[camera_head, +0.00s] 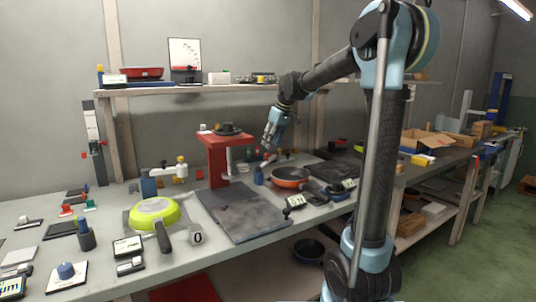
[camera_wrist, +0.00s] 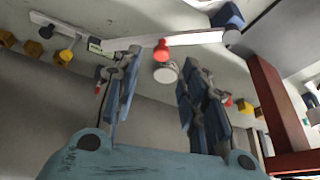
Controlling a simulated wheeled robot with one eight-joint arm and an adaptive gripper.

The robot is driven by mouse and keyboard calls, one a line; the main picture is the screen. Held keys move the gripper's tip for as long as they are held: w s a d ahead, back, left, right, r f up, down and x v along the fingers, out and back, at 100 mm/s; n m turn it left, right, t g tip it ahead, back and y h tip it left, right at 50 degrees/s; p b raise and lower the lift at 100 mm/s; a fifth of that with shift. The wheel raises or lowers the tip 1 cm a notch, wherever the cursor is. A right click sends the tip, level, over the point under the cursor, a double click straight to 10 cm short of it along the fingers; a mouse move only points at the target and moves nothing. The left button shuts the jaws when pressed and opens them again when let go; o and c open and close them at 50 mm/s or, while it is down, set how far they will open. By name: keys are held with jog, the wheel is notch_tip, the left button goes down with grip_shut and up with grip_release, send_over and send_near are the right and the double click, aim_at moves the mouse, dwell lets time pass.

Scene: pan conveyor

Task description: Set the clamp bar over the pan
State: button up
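An orange-rimmed dark pan (camera_head: 290,176) lies on the bench right of the red stand. Beside it is a blue post (camera_head: 258,176) with a light clamp bar that has a red knob (camera_head: 265,156). In the wrist view the white clamp bar (camera_wrist: 195,38) runs from the blue post (camera_wrist: 228,16), with the red knob (camera_wrist: 161,50) and a pale round pad below it. My gripper (camera_head: 270,138) is above this clamp. In the wrist view my gripper (camera_wrist: 158,95) has its fingers spread, with the knob seen between them and nothing visibly held.
A green pan (camera_head: 153,212) lies at the left, near another blue post clamp with a yellow knob (camera_head: 181,160). The red stand (camera_head: 214,155) rises close beside my gripper. A dark grey mat (camera_head: 243,210) is mostly bare. A shelf (camera_head: 190,90) runs behind.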

aim_at(268, 154)
jog(key=shift+x, duration=2.95)
grip_shut()
